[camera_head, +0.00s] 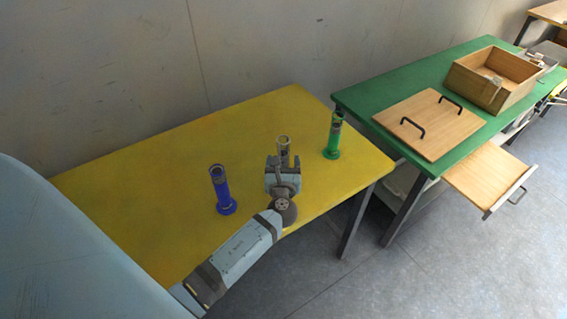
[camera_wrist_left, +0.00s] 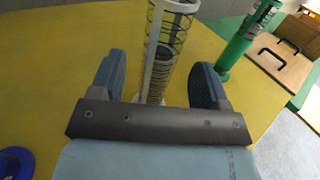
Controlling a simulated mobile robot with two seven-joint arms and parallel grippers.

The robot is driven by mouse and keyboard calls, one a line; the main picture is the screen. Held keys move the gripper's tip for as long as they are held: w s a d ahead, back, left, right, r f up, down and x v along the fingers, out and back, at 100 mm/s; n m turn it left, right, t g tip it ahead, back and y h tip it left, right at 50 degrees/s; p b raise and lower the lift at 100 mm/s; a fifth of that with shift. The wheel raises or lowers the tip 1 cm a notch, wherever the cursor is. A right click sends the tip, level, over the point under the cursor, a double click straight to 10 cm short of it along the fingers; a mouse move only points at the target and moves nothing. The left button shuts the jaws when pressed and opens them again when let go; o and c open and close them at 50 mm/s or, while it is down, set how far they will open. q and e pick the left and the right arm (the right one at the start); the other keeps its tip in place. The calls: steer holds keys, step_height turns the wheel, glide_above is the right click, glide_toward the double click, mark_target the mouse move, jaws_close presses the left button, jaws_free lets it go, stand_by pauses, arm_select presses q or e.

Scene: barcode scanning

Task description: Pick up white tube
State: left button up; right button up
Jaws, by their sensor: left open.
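The white tube (camera_head: 284,146) stands upright on the yellow table, just beyond my left gripper, which hides its lower part in the head view. In the left wrist view the white tube (camera_wrist_left: 165,50) is a clear cylinder with dark rings and a white frame, standing between the two fingers. My left gripper (camera_head: 283,164) is open, with its fingers on either side of the tube; in the left wrist view the gripper (camera_wrist_left: 158,85) shows a gap between each finger and the tube. My right gripper is not in view.
A blue tube (camera_head: 220,189) stands left of the gripper and a green tube (camera_head: 333,136) stands to the right, both on the yellow table (camera_head: 130,190). A green table (camera_head: 400,85) with a wooden lid (camera_head: 430,125) and wooden box (camera_head: 490,80) is farther right.

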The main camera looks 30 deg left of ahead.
mark_target(283, 158)
arm_select(q)
steer(key=x, duration=0.3)
steer(key=shift+w+a+f, duration=0.15)
steer(key=shift+w, duration=0.1)
steer(key=c, duration=1.1)
jaws_close()
